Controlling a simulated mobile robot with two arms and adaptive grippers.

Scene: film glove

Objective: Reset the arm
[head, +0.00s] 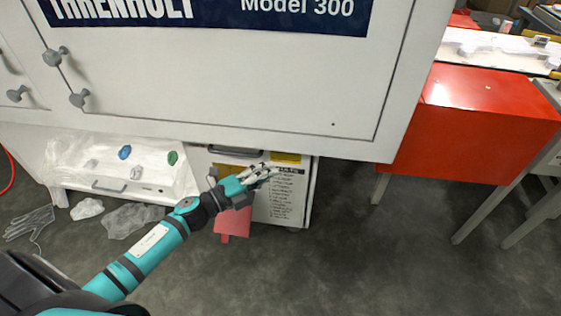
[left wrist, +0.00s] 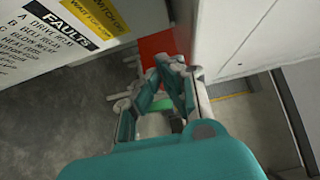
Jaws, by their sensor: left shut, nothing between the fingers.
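My left arm (head: 150,248) reaches in from the lower left in the head view. It is teal with black bands. My left gripper (head: 262,174) is at its end, in front of the white machine's lower front, near a printed list. In the left wrist view the left gripper (left wrist: 171,66) has its fingertips together, with nothing held. My right gripper is not in view.
A white machine (head: 230,75) marked "Model 300" fills the upper middle. A fault list (head: 284,195) is on its lower unit. A red box (head: 485,120) stands at the right. Plastic film (head: 120,165) and a clear glove (head: 30,222) lie at the left. Grey floor (head: 370,260) is open at the lower right.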

